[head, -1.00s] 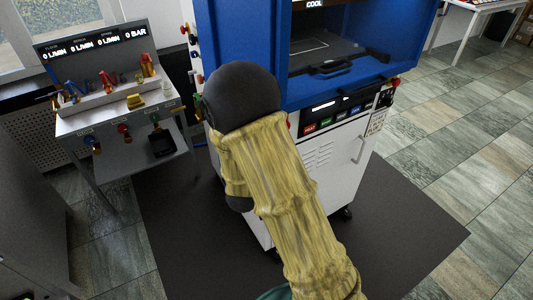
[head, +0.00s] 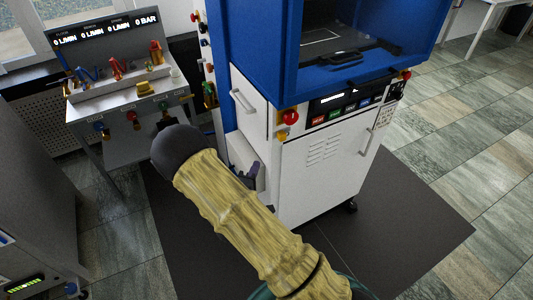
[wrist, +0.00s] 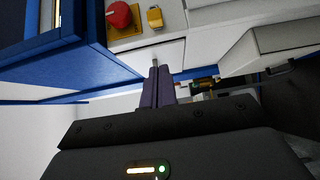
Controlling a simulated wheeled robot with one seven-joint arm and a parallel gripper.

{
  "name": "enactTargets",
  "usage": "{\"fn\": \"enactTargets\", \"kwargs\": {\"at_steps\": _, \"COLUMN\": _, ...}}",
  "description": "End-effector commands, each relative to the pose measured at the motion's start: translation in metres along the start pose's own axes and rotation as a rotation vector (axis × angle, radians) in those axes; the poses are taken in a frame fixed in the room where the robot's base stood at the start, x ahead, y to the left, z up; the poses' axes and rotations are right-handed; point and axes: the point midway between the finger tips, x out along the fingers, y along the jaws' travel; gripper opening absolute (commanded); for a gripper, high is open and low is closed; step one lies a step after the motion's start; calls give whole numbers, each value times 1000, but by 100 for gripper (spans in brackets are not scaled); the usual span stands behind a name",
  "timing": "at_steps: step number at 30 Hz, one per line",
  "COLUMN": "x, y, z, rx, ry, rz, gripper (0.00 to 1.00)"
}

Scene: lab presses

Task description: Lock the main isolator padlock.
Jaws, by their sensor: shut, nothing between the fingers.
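In the wrist view, a red rotary knob (wrist: 119,15) sits on a yellow-brown plate at the top edge and looks like the main isolator. A small yellow block (wrist: 155,18) just right of it looks like the padlock; whether its shackle is open or closed cannot be told. My gripper (wrist: 155,68) is shut and empty, its dark purple fingers pointing up the picture, apart from and below the yellow block.
A side bench (head: 130,105) with coloured fittings stands at left. Tiled floor is clear at right.

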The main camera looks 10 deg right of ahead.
Motion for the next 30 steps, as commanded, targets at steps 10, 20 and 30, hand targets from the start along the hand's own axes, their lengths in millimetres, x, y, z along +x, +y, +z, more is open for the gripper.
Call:
{"fn": "enactTargets", "kwargs": {"at_steps": 10, "x": 50, "y": 3, "z": 2, "rx": 1, "ry": -3, "rz": 1, "gripper": 0}}
{"fn": "enactTargets", "kwargs": {"at_steps": 20, "x": 105, "y": 4, "z": 10, "rx": 0, "ry": -5, "rz": -1, "gripper": 0}}
{"fn": "enactTargets", "kwargs": {"at_steps": 30, "x": 126, "y": 0, "z": 30, "rx": 2, "ry": -2, "rz": -1, "gripper": 0}}
